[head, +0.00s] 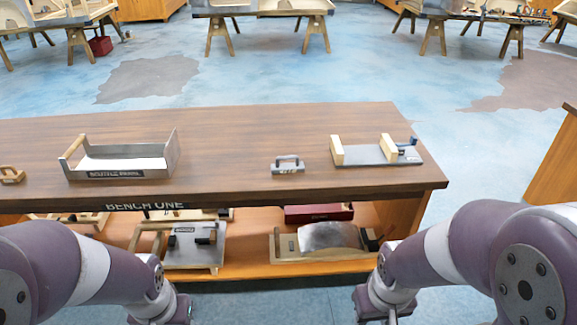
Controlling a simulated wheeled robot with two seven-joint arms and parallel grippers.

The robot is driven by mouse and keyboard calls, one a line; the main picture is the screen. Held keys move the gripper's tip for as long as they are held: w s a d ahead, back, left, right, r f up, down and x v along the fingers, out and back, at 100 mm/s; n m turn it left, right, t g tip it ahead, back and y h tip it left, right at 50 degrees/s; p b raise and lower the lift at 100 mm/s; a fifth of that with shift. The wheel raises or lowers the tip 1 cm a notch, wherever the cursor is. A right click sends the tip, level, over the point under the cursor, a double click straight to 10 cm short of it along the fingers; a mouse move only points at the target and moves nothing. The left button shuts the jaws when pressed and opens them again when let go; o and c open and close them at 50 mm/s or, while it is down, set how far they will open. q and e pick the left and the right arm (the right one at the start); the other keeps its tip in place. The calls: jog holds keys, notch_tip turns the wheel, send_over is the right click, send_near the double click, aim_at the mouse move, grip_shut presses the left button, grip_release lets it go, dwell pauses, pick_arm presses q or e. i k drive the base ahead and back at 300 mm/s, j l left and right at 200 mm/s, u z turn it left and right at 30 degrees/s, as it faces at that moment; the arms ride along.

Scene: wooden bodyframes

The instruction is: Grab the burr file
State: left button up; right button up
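A small grey block tool with a raised handle (287,166) sits on the wooden bench top, right of the middle. It has a dark label too small to read; it may be the burr file, but I cannot tell for sure. My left gripper (160,314) is low at the bottom edge, in front of the bench and left of this tool. My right gripper (383,306) is low in front of the bench, to the tool's right. Both are apart from it. Their fingertips are cut off or unclear, so their opening does not show.
The bench (230,185) carries a metal tray with a wooden handle (160,152), a clamping jig (375,152) and a small wooden-handled piece (12,175) at the left edge. A lower shelf (245,270) holds several fixtures and a red box (318,212). The bench top's middle is clear.

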aim_at(298, 167)
jog(key=i+z, duration=0.1)
jog(key=z, duration=1)
jog(key=i+j+z, duration=0.2)
jog(key=j+z, duration=0.15)
jog(key=j, duration=0.25)
jog(key=i+j+z, duration=0.15)
jog(key=j+z, duration=0.25)
jog(key=j, duration=0.2)
jog(key=j+z, duration=0.35)
jog(key=j, duration=1.35)
jog(key=i+z, duration=0.05)
